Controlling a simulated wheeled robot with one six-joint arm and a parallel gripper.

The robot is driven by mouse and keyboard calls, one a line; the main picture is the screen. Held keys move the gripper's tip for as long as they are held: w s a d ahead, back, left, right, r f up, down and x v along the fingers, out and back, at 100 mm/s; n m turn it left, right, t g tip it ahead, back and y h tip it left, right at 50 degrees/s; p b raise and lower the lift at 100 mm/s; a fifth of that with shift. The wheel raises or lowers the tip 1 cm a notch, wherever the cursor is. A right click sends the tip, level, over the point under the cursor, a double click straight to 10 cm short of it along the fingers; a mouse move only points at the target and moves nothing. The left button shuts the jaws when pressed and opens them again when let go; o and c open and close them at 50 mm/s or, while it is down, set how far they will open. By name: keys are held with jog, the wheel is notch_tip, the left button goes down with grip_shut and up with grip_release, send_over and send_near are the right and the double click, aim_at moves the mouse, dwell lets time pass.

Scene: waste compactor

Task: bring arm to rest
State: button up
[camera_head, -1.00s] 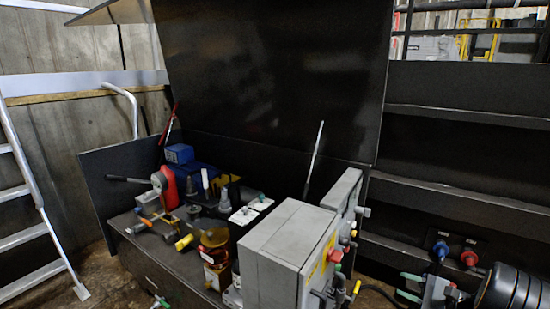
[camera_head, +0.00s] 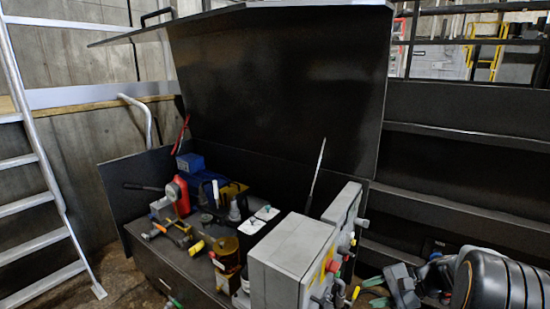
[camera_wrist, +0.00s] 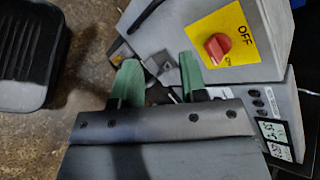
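My gripper (camera_head: 376,291) is at the lower right of the head view, just right of the grey control box (camera_head: 290,255). Its two green fingertips also show in the wrist view (camera_wrist: 159,77). They are spread apart with a gap between them, and I see nothing held. In the wrist view the control box (camera_wrist: 268,30) is beyond the fingers to the upper right. It carries a red rotary switch (camera_wrist: 218,47) on a yellow plate marked OFF. My dark arm fills the lower right corner of the head view.
A black bench (camera_head: 185,270) with an open lid (camera_head: 280,80) holds several tools, a red-handled device (camera_head: 178,195) and a blue box (camera_head: 190,163). A ladder (camera_head: 35,160) leans at the left. Dark ledges (camera_head: 460,140) stand at the right. Floor is visible at lower left.

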jog(key=s+a+r+n+h+p, duration=0.3)
jog(key=s+r+h+p, duration=0.1)
jog(key=r, duration=0.3)
jog(key=s+a+r+n+t+h+p, duration=0.1)
jog(key=s+a+r+n+h+p, duration=0.2)
jog(key=r+p, duration=0.4)
jog(key=s+a+r+n+h+p, duration=0.3)
jog(key=s+r+n+h+p, duration=0.1)
jog(key=r, duration=0.5)
jog(key=shift+s+r+n+h+p, duration=0.15)
jog(key=shift+s+n+h+p, duration=0.35)
jog(key=shift+p, duration=0.7)
jog(key=shift+d+m, duration=0.1)
jog(key=shift+m, duration=0.2)
